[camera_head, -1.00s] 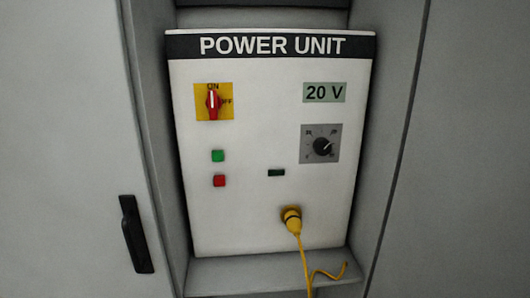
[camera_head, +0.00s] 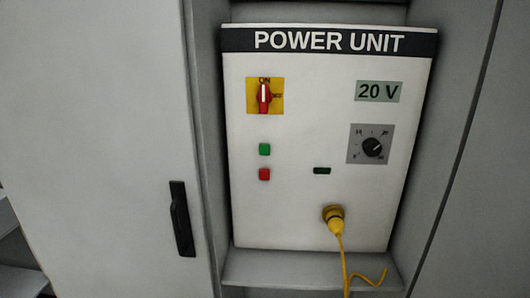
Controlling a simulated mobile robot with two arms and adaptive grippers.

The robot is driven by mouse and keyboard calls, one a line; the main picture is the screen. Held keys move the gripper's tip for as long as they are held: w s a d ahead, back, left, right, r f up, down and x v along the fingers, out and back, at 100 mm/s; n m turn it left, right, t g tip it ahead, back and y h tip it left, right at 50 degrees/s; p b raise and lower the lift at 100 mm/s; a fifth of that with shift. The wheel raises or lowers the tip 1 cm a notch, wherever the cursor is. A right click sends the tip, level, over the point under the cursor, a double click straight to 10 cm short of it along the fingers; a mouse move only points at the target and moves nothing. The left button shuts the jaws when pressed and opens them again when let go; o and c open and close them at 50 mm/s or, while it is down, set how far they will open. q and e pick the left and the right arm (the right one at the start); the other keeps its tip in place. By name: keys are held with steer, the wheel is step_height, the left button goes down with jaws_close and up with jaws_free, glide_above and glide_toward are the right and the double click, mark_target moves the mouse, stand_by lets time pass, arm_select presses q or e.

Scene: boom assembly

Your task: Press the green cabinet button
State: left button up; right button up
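Neither of my grippers shows in the head view.
A yellow plug (camera_head: 334,218) is in the panel's lower part, its cable hanging over the ledge (camera_head: 260,267). A grey cabinet door with a black handle (camera_head: 181,218) is on the left. A small dark indicator (camera_head: 322,171) is right of the red button. Nothing stands before the panel.

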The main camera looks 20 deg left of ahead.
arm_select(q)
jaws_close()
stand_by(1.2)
